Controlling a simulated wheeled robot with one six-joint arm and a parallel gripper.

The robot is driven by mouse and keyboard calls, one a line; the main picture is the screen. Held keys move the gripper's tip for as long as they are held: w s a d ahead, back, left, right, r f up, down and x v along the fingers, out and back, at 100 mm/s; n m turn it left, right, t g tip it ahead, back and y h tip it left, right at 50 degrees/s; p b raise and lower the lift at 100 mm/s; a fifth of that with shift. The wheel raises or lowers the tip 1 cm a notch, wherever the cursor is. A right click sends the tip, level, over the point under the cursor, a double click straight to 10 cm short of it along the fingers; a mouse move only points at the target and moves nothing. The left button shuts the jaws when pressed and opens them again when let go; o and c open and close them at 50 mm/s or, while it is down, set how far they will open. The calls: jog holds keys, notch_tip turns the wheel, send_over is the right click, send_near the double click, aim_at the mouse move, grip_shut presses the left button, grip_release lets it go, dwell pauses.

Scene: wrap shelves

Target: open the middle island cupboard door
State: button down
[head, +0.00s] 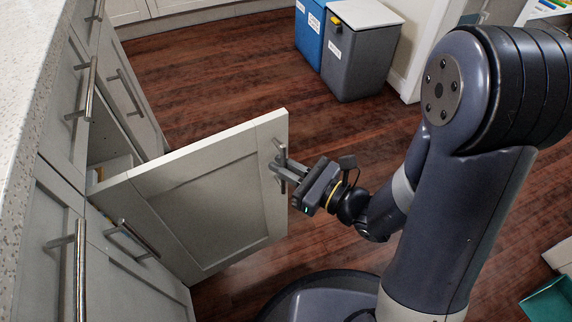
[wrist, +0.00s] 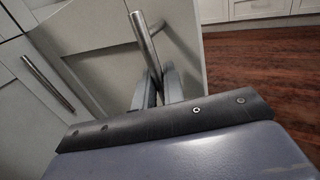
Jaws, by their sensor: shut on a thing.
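The middle island cupboard door (head: 200,190) is a grey panelled door standing swung out from the island, well open, over the wooden floor. Its metal bar handle (head: 281,158) is near the free edge. My gripper (head: 284,170) is shut on this handle. In the wrist view the door (wrist: 110,62) fills the upper middle, and the handle (wrist: 146,42) runs down between the fingers of my gripper (wrist: 158,88). The cupboard opening (head: 112,145) shows behind the door, with part of its inside hidden by the door.
Neighbouring island fronts with bar handles (head: 80,270) line the left, under a speckled worktop (head: 22,80). A blue bin (head: 310,32) and a grey bin (head: 360,55) stand at the back. A green box (head: 548,302) is at the lower right. Wooden floor (head: 215,80) beyond the door is clear.

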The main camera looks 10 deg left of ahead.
jog(key=shift+s, duration=0.25)
jog(key=c, duration=1.6)
grip_release()
jog(key=shift+c, duration=0.2)
jog(key=p+v, duration=0.1)
jog(key=v, duration=0.9)
jog(key=shift+d, duration=0.35)
jog(key=shift+s, duration=0.1)
jog(key=shift+a, duration=0.1)
jog(key=b+x, duration=0.1)
jog(key=x, duration=0.9)
jog(key=shift+a, duration=0.2)
